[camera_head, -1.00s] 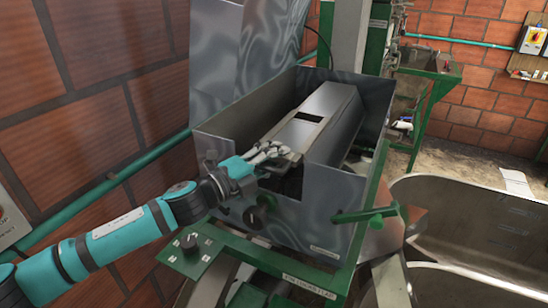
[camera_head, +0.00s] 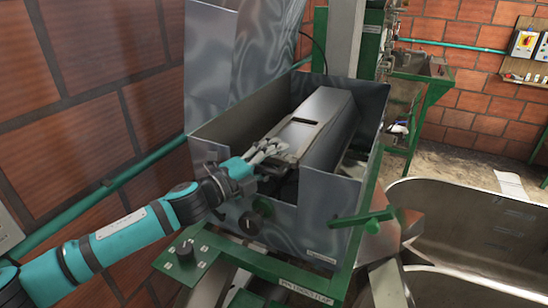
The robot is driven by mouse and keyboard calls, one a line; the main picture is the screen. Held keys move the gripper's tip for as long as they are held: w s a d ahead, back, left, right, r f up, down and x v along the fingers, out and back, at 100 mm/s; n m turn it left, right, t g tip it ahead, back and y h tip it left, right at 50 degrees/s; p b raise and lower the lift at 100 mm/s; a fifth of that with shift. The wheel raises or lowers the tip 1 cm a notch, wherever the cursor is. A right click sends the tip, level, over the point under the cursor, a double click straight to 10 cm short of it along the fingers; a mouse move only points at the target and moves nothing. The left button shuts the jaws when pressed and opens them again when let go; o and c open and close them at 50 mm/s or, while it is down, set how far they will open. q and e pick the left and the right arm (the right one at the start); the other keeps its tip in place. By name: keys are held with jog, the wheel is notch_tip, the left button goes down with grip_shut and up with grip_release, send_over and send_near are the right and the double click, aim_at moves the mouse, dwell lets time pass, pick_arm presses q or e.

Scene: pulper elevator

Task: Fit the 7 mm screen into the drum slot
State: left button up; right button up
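The grey drum (camera_head: 328,104) lies inside the open-topped grey metal housing. A flat grey panel with a dark outline, which looks like the screen (camera_head: 299,133), now fills the slot area on the drum's top. I cannot read its size, nor tell whether it is fully seated. My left gripper (camera_head: 270,155) reaches over the housing's near wall, at the near end of the drum and close to the panel. Its fingers are small and overlap the drum's edge, so I cannot tell whether they grip anything. My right gripper is not in view.
The housing (camera_head: 318,215) has a cut-out in its near wall and a green handle (camera_head: 362,217) on its front. A large metal basin (camera_head: 475,235) is at right, a brick wall at left.

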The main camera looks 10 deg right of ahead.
pick_arm(q)
jog(key=shift+f, duration=0.1)
jog(key=shift+s+a, duration=0.1)
jog(key=shift+a, duration=0.15)
jog(key=v, duration=1.1)
jog(key=shift+s, duration=0.2)
jog(key=shift+a, duration=0.15)
